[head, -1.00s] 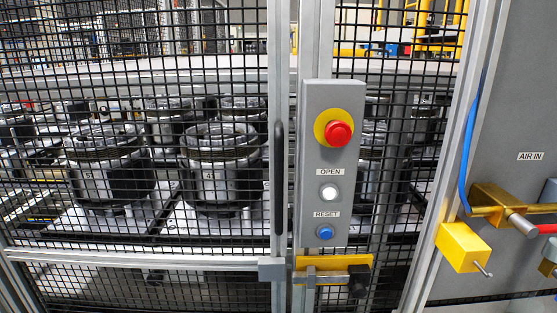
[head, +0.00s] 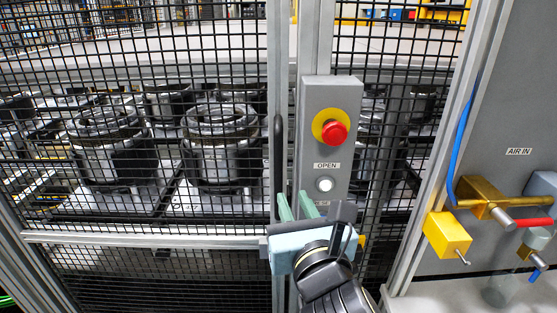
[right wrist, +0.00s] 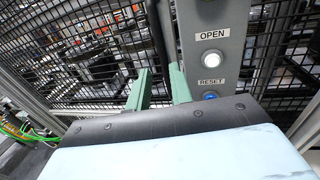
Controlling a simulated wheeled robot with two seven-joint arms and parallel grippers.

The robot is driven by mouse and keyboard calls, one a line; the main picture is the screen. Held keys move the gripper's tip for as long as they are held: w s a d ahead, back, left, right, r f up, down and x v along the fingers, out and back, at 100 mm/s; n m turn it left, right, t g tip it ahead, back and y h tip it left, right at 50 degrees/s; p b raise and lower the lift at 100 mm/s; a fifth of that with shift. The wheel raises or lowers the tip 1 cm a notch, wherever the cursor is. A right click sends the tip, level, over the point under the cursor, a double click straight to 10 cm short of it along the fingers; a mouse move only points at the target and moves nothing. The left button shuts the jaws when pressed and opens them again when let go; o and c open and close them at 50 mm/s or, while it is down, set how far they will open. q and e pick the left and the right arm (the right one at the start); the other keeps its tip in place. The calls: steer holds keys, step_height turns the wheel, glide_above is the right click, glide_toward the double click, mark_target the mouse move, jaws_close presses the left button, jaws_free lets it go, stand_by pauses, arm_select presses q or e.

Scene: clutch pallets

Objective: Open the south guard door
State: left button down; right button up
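The south guard door is a black mesh panel (head: 100,200) in a silver frame. Its dark vertical handle (head: 278,150) runs up the frame's right edge and also shows in the right wrist view (right wrist: 156,35). My right gripper (head: 294,198) is open and empty at the handle's lower end. In the right wrist view its green fingers (right wrist: 159,72) are apart, and the handle appears in line with the gap; I cannot tell if it is between them. The grey control box (head: 342,135) has a white OPEN button (head: 325,184). The yellow latch is mostly hidden behind my gripper. My left gripper is out of view.
A red emergency stop (head: 334,131) sits atop the control box. The blue RESET button (right wrist: 210,96) shows in the right wrist view. Right are a yellow block (head: 446,238) and brass air fitting (head: 487,196). Clutch parts (head: 220,150) stand behind the mesh.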

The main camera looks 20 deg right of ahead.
mark_target(279, 167)
steer(key=w, duration=0.4)
steer(key=w+p, duration=0.1)
steer(key=w, duration=0.3)
steer(key=w+d, duration=0.1)
steer(key=w, duration=0.4)
steer(key=shift+d+p, duration=0.1)
steer(key=shift+p, duration=0.2)
jaws_close()
